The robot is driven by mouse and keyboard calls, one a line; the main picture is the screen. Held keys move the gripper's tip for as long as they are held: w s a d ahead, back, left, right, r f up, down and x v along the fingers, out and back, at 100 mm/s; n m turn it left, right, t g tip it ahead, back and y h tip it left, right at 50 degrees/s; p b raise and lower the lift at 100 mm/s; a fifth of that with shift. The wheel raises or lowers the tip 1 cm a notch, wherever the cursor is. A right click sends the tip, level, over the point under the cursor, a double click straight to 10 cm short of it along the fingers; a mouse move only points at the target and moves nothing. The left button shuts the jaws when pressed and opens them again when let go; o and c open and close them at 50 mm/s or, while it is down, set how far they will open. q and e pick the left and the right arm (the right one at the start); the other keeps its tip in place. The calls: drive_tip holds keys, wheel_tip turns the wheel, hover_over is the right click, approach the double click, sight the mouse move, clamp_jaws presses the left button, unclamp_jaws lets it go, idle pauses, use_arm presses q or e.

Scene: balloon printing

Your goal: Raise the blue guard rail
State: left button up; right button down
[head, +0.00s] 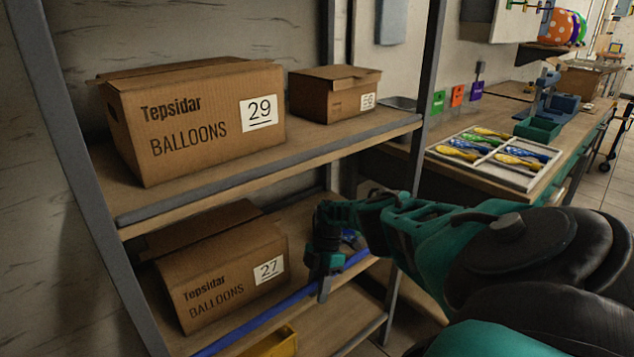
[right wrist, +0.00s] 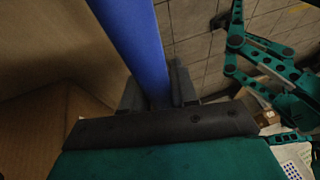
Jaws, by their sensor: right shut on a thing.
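The blue guard rail (head: 280,308) is a long bar along the front of the lower shelf, in front of box 27. My right gripper (head: 323,288) reaches down to it from above, near its right part. In the right wrist view the blue rail (right wrist: 147,45) passes between the two dark fingers of my right gripper (right wrist: 158,88), which is shut on it. The gripper covers a short piece of the rail. I cannot tell how far the rail stands above the shelf board. My left gripper does not show.
Box 27 (head: 226,278) stands on the lower shelf behind the rail. Box 29 (head: 200,120) and a smaller box (head: 333,95) stand on the upper shelf. A yellow bin (head: 270,344) is below. A grey upright (head: 428,75) bounds the shelf at right, before a workbench (head: 545,185).

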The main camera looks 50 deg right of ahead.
drive_tip(key=shift+w+a, duration=0.1)
drive_tip(key=shift+a, duration=0.05)
drive_tip(key=c, duration=1)
unclamp_jaws()
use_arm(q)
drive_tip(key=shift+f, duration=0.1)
use_arm(e)
drive_tip(key=shift+o, duration=0.2)
use_arm(q)
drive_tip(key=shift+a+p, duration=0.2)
drive_tip(key=shift+p, duration=0.25)
use_arm(e)
drive_tip(key=v, duration=0.7)
drive_tip(key=shift+d+r, duration=0.2)
drive_tip(key=shift+d, duration=0.05)
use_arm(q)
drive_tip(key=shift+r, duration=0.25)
